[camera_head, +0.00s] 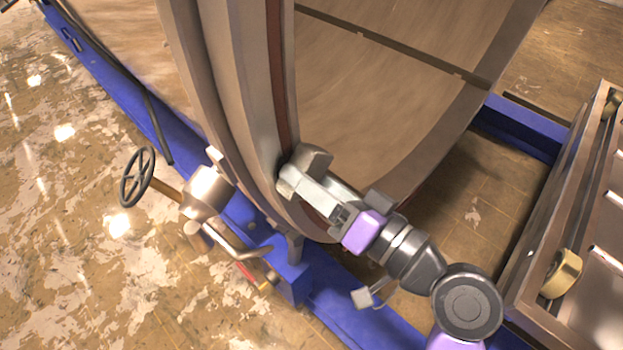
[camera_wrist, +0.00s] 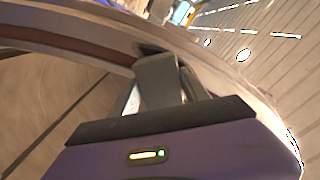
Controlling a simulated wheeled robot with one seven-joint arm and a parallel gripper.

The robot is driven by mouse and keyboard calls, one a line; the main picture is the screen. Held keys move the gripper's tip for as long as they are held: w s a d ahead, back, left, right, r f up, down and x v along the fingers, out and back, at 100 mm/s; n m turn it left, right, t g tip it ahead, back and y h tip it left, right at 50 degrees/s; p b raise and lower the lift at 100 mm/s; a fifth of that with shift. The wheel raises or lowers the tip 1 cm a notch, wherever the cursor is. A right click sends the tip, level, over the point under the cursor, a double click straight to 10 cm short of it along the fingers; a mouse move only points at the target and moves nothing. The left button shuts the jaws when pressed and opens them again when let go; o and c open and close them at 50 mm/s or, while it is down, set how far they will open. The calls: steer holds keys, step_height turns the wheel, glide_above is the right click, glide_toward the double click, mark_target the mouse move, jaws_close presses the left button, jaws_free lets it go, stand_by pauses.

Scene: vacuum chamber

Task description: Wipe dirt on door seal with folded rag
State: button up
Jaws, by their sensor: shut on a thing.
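The door seal (camera_head: 276,75) is a dark reddish strip along the round rim of the chamber; in the wrist view it is a brown curved band (camera_wrist: 65,47). My gripper (camera_head: 296,180) is at the lower part of this rim, shut on the folded rag (camera_head: 316,158), a grey-brown piece. In the wrist view the rag (camera_wrist: 160,78) sits between the fingers, its far end against or very close to the rim. A dark patch (camera_wrist: 150,48) shows at the rag's far edge; I cannot tell whether it is dirt or shadow. The rag hides the seal behind it.
A handwheel (camera_head: 137,177) and a valve with pipes (camera_head: 207,190) stand left of the chamber. Blue frame beams (camera_head: 345,312) run beneath it. A metal-framed cart or rack (camera_head: 540,235) with rollers is at the right. The worn floor at the left is open.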

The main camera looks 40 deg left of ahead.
mark_target(291, 198)
steer(key=shift+s+a+p, duration=0.15)
steer(key=shift+s+p, duration=0.15)
steer(key=shift+s, duration=1.75)
steer(key=shift+a+r+p, duration=0.15)
steer(key=shift+r+p, duration=0.5)
steer(key=shift+r, duration=0.3)
steer(key=shift+w+b, duration=0.3)
steer(key=shift+w, duration=0.2)
steer(key=shift+c, duration=0.5)
steer(key=shift+w+d+f+b, duration=0.15)
steer(key=shift+w+b, duration=0.1)
steer(key=shift+w, duration=0.55)
steer(key=shift+w+d+r+b, duration=0.1)
steer(key=shift+w+b, duration=0.1)
steer(key=shift+w, duration=0.55)
steer(key=shift+s+d+b, duration=0.15)
steer(key=shift+d+b, duration=0.05)
steer(key=shift+d, duration=1.35)
steer(key=shift+s+d+b, duration=0.1)
steer(key=shift+d+b, duration=0.05)
steer(key=shift+d, duration=1.35)
